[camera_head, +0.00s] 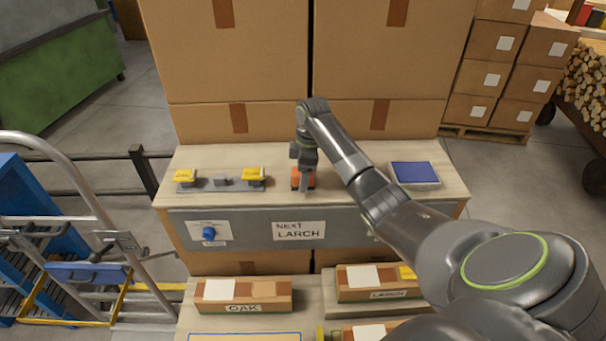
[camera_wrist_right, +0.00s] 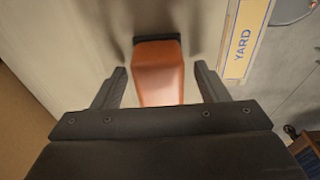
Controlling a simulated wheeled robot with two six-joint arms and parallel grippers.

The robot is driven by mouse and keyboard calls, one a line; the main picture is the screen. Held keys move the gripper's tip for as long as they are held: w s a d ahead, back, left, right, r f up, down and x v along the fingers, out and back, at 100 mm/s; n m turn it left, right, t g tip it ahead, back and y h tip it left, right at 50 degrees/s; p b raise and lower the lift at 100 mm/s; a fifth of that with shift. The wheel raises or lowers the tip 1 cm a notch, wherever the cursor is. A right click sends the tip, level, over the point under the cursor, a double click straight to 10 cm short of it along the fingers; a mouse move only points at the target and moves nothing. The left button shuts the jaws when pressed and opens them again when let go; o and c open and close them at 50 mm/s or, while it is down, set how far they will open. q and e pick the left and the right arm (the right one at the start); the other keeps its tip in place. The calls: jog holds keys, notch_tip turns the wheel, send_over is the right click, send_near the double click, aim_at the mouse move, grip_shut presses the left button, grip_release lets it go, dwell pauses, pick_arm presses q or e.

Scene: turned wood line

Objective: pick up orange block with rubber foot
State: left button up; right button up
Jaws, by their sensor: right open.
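The orange block (camera_head: 296,180) is on the pale wooden top of the bench, near its middle, partly hidden behind my right gripper (camera_head: 306,188). In the right wrist view the orange block (camera_wrist_right: 158,78) shows between the two open fingers of my right gripper (camera_wrist_right: 162,80), with a gap on each side. A dark band, which looks like the rubber foot, shows at its far end. I cannot tell exactly how deep the fingers reach along the block. My left gripper is not in view.
A grey strip with yellow-topped pieces (camera_head: 253,174) lies left of the block. A blue-topped box (camera_head: 414,172) stands to the right. Large cartons (camera_head: 230,60) rise behind the bench. A "NEXT LARCH" sign (camera_head: 298,231) is on the front panel. Oak (camera_head: 243,293) and larch boxes (camera_head: 350,291) sit nearer.

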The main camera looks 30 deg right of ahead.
jog(key=shift+f, duration=0.2)
jog(key=c, duration=1)
jog(key=shift+c, duration=0.2)
notch_tip(320, 180, up, 7)
jog(key=shift+w+b, duration=0.15)
jog(key=shift+b, duration=1)
jog(key=shift+r+p, duration=0.65)
jog(key=shift+r, duration=0.3)
jog(key=shift+r+p, duration=0.65)
jog(key=shift+p, duration=0.05)
